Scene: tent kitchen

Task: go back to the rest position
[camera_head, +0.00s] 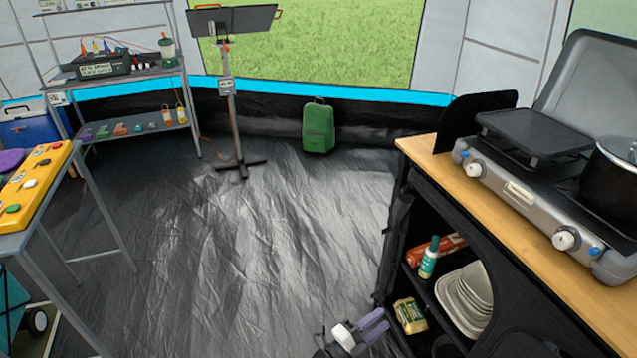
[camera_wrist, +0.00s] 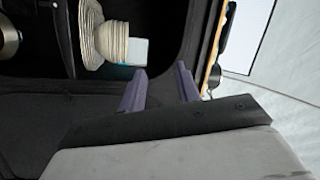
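My gripper (camera_head: 375,323) is at the bottom edge of the head view, low in front of the open kitchen cabinet (camera_head: 412,197). In the wrist view its two purple-grey fingers (camera_wrist: 161,76) are apart with nothing between them. The gripper is open and empty. The wrist view looks at the cabinet's dark interior, turned on its side, with a stack of pale dishes (camera_wrist: 113,42) just beyond the fingers.
A stove (camera_head: 520,190) and black pot (camera_head: 612,178) stand on top. Dark floor (camera_head: 240,250) is clear between the cabinet and the left table (camera_head: 62,190). A green case (camera_head: 318,128) stands behind.

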